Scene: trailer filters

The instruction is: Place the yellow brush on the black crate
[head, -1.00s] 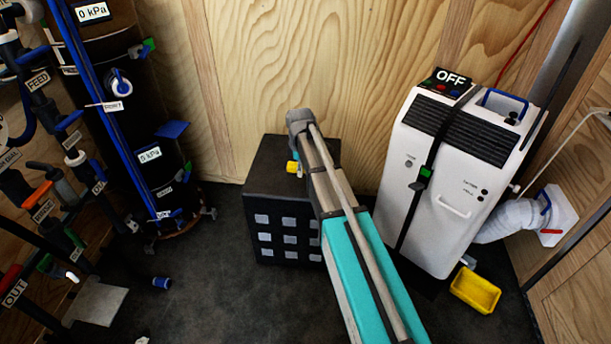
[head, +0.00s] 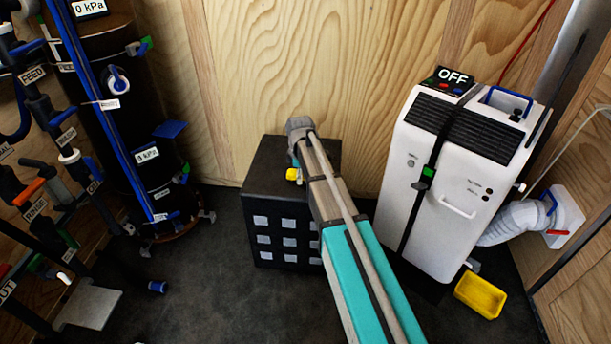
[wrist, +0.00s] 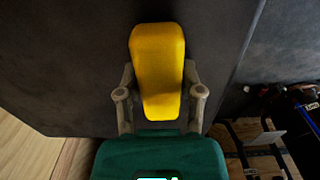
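The yellow brush (wrist: 158,65) lies between the two fingers of my gripper (wrist: 160,80) in the wrist view. The fingers appear to press on its sides. In the head view only a small yellow part of it (head: 292,174) shows beside my arm. The black crate (head: 262,180) stands on the floor against the wood wall, with pale squares on its front. My gripper is over the crate's top, and the dark top (wrist: 75,65) fills much of the wrist view. I cannot tell whether the brush touches it. My arm hides the crate's right part.
A white machine (head: 450,180) marked OFF stands right of the crate, with a yellow tray (head: 481,295) on the floor before it. A dark tank (head: 125,130) with pipes and valves stands at the left. The floor (head: 215,270) before the crate is mostly clear.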

